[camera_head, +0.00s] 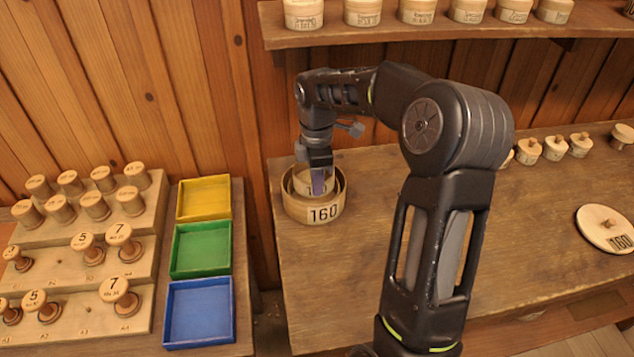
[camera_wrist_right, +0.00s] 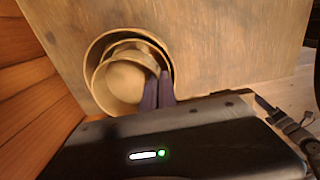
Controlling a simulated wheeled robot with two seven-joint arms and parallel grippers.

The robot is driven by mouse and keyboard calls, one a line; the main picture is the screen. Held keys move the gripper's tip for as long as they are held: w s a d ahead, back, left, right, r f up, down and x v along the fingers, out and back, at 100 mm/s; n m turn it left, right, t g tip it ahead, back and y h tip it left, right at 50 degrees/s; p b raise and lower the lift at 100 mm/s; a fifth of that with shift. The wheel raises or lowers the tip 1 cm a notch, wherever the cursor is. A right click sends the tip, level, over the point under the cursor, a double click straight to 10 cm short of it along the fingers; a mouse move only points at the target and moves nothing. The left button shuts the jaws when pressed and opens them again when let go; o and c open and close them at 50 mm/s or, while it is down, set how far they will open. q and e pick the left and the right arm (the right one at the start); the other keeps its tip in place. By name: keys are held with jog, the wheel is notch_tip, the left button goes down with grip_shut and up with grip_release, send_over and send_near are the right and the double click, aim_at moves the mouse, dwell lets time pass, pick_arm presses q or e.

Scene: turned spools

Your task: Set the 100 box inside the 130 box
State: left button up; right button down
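A round wooden box marked 160 (camera_head: 325,215) stands near the left edge of the brown table. A smaller pale round box (camera_head: 313,190) is inside its rim, its label partly covered by my finger. My right gripper (camera_head: 321,182) points down over these boxes. In the right wrist view, nested rims show: the outer box (camera_wrist_right: 91,62) and a pale inner box (camera_wrist_right: 122,83). The right fingers (camera_wrist_right: 158,91) are close together at the inner box's wall and appear to pinch it. I cannot read 100 or 130 on any box. My left gripper is not in view.
A round lid marked 160 (camera_head: 606,229) lies at the table's right. Small knobbed lids (camera_head: 555,148) stand along the back. A shelf above holds several round boxes (camera_head: 362,12). At left are stepped spool racks (camera_head: 90,255) and yellow, green and blue trays (camera_head: 200,313). The front table is clear.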

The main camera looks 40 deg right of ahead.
jog(key=shift+f, duration=0.15)
jog(key=shift+f+b, duration=0.4)
jog(key=shift+f, duration=0.15)
jog(key=shift+f, duration=0.2)
dwell(0.4)
jog(key=c, duration=2.1)
grip_release()
jog(key=o, duration=0.5)
jog(key=shift+o, duration=0.3)
jog(key=o, duration=0.3)
jog(key=shift+o, duration=0.2)
jog(key=shift+r, duration=0.2)
